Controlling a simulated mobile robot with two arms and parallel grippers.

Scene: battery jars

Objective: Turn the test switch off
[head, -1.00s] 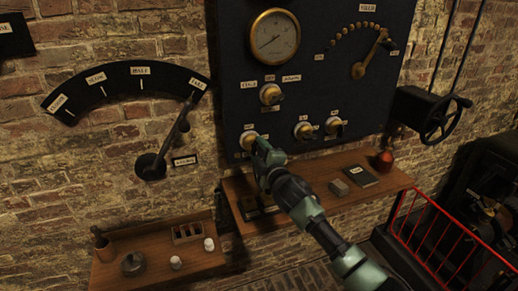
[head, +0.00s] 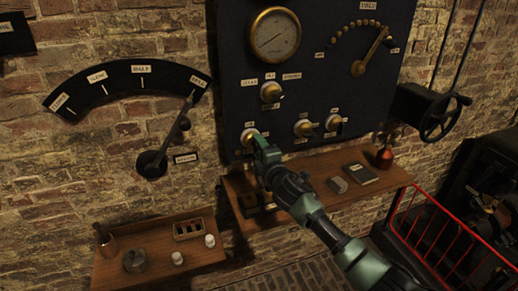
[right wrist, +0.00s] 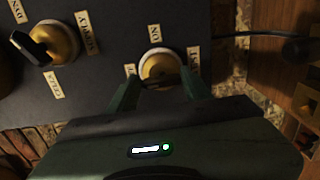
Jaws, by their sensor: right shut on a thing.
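The test switch is a round brass knob low at the left of the dark panel in the head view (head: 250,135). In the right wrist view its brass base (right wrist: 160,63) shows between the fingers, with an "ON" label above it and a partly hidden label to its left. My right gripper (head: 262,147) is at this switch, and in the wrist view its two fingers (right wrist: 162,84) are shut on the switch's handle. The fingers and gripper body hide most of the handle, so its exact angle is unclear. My left gripper is out of view.
Similar brass switches (head: 270,92) (head: 304,128) sit close by on the panel (head: 330,85). A wooden shelf (head: 320,170) with a red-brown flask (head: 384,157) is below. A large lever (head: 177,130) is on the wall at left, and a red railing (head: 440,215) at right.

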